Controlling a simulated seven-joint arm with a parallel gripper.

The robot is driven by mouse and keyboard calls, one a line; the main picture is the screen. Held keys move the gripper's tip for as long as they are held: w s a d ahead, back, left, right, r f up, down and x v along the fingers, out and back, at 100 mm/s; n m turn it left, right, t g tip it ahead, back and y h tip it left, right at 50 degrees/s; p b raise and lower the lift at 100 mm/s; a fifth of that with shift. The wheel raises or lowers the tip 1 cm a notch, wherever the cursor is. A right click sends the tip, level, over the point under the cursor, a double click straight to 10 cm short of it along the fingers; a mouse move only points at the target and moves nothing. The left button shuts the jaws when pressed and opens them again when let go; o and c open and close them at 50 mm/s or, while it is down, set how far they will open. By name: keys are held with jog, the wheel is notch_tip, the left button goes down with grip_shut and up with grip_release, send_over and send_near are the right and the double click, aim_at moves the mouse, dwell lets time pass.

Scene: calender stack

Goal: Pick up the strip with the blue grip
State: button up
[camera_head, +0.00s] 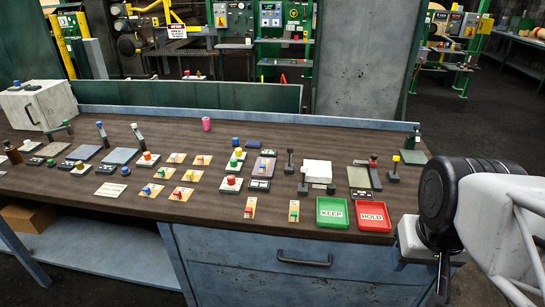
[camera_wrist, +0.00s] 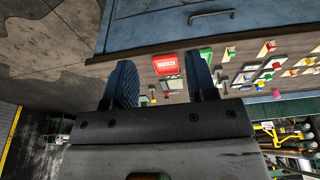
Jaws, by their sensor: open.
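Several small tan strips with coloured grips lie in rows on the brown bench (camera_head: 110,205), left of centre in the head view. One front-row strip (camera_head: 150,190) seems to carry a blue grip, but the grips are too small to be sure of every colour. My gripper (camera_wrist: 158,62) is open and empty in the wrist view. In the head view it hangs at the right, off the bench's front edge, far from the strips.
A green KEEP tray (camera_head: 332,212) and a red HOLD tray (camera_head: 373,216) sit at the front edge between the strips and my gripper. Button boxes, a white block (camera_head: 317,171) and upright levers (camera_head: 393,170) stand around. A pink cylinder (camera_head: 206,124) stands behind.

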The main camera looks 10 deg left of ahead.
jog(key=shift+w, duration=0.1)
jog(key=w+a+f+n+t+h, duration=0.1)
jog(key=w+a+n+t+h, duration=0.15)
jog(key=w+n, duration=0.75)
jog(key=w+a+n+t+h, duration=0.1)
jog(key=w+n+h, duration=0.3)
jog(key=w, duration=1.3)
jog(key=w+a+f+n+t+y, duration=0.1)
jog(key=w+a+f+n+t, duration=0.25)
jog(key=w+a+n, duration=0.45)
jog(key=w+a+f+n+t+y, duration=0.25)
jog(key=w+a+f+n, duration=0.25)
jog(key=w+a, duration=0.4)
jog(key=w+a+f+n+y, duration=0.1)
jog(key=a+f+n, duration=0.2)
jog(key=a, duration=0.2)
jog(key=a+f+n+t+y, duration=0.1)
jog(key=a+f+n, duration=0.2)
jog(key=a, duration=0.2)
jog(key=w+a+f+n+y, duration=0.1)
jog(key=a+f+n, duration=0.2)
jog(key=a, duration=0.2)
jog(key=shift+w+f+t, duration=0.25)
jog(key=shift+w, duration=0.05)
jog(key=shift+x, duration=1.25)
